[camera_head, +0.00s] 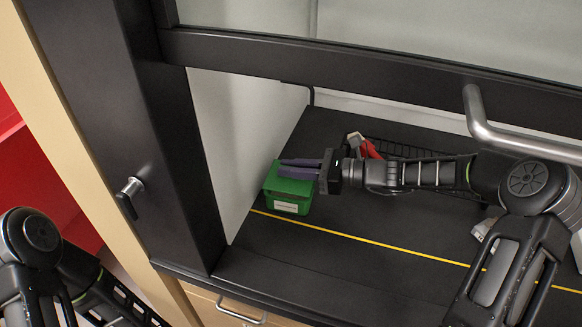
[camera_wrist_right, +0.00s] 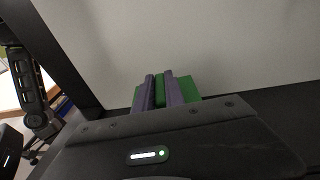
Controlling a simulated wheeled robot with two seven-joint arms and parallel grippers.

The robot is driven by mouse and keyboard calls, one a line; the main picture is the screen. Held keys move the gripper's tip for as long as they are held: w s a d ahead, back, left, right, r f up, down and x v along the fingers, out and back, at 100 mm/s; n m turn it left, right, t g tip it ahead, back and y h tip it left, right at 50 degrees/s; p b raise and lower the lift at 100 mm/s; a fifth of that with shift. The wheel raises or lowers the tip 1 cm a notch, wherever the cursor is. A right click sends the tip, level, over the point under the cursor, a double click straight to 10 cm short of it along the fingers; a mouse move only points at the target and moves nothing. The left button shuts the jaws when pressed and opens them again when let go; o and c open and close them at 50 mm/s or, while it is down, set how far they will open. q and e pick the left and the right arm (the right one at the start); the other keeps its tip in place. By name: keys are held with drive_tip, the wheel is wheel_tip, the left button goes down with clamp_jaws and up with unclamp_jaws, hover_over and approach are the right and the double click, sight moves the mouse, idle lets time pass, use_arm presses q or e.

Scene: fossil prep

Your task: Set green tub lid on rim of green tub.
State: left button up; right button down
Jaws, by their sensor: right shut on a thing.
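The green tub (camera_head: 288,203) stands on the dark work surface near the cabinet's left wall, with a white label on its front. The green lid (camera_head: 292,184) is at the tub's top, and I cannot tell whether it rests fully on the rim. My right gripper (camera_head: 283,167) reaches in from the right, its purple fingers over the tub. In the right wrist view, its fingers (camera_wrist_right: 160,88) are shut on a green part of the lid (camera_wrist_right: 186,88), with green showing on both sides. My left arm shows at the lower left, but its gripper is out of view.
A dark rack (camera_head: 408,150) and a red-and-grey tool (camera_head: 362,144) lie behind my right forearm. A yellow line (camera_head: 350,236) crosses the surface in front of the tub. The raised sash bar (camera_head: 350,77) and left post (camera_head: 160,150) frame the opening. The surface front of the line is mostly clear.

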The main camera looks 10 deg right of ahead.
drive_tip(key=shift+f, duration=0.15)
drive_tip(key=shift+f+b, duration=0.4)
drive_tip(key=shift+f, duration=0.15)
drive_tip(key=shift+r, duration=0.1)
drive_tip(key=c, duration=1.3)
unclamp_jaws()
drive_tip(key=shift+c, duration=0.2)
drive_tip(key=p+v, duration=0.3)
drive_tip(key=v, duration=0.4)
